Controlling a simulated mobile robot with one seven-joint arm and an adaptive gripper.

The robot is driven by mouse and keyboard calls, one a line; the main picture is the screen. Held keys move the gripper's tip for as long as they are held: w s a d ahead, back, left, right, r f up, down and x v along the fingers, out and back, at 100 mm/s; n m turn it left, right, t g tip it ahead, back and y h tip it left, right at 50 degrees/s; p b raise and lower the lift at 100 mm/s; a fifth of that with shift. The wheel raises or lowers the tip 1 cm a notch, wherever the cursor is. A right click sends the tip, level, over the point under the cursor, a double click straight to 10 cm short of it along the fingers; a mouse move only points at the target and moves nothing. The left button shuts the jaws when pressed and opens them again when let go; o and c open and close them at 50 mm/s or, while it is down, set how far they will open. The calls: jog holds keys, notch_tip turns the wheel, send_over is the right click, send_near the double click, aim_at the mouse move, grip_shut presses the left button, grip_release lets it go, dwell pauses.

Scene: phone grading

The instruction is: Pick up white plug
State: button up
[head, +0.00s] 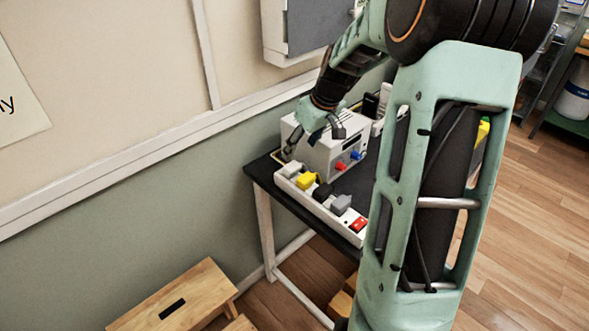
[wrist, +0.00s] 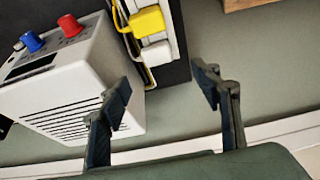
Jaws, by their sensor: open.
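The white plug (head: 291,169) sits at the far left end of a white power strip (head: 312,204) on the dark table. In the wrist view, the white plug (wrist: 157,53) shows beside the yellow plug (wrist: 148,20). My gripper (head: 313,141) is above the table's back left part, near that end of the strip. In the wrist view, my gripper (wrist: 163,88) is open and empty, with its two fingers wide apart. The white plug appears a little above the gap between the fingertips, not between them. No contact shows.
A grey-white box (head: 325,155) with red and blue knobs stands close behind the strip; in the wrist view it lies close to the left finger. The yellow (head: 307,177), black (head: 322,191) and grey (head: 341,204) plugs share the strip. A yellow cable (wrist: 127,45) runs alongside.

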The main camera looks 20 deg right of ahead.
send_over(292, 166)
jog(key=s, duration=0.3)
jog(key=f, duration=0.4)
jog(key=shift+w+d+f, duration=0.25)
jog(key=shift+w+x, duration=0.2)
jog(key=shift+x, duration=2.7)
jog(key=shift+d, duration=0.2)
jog(key=c, duration=1.4)
jog(key=shift+r, duration=0.1)
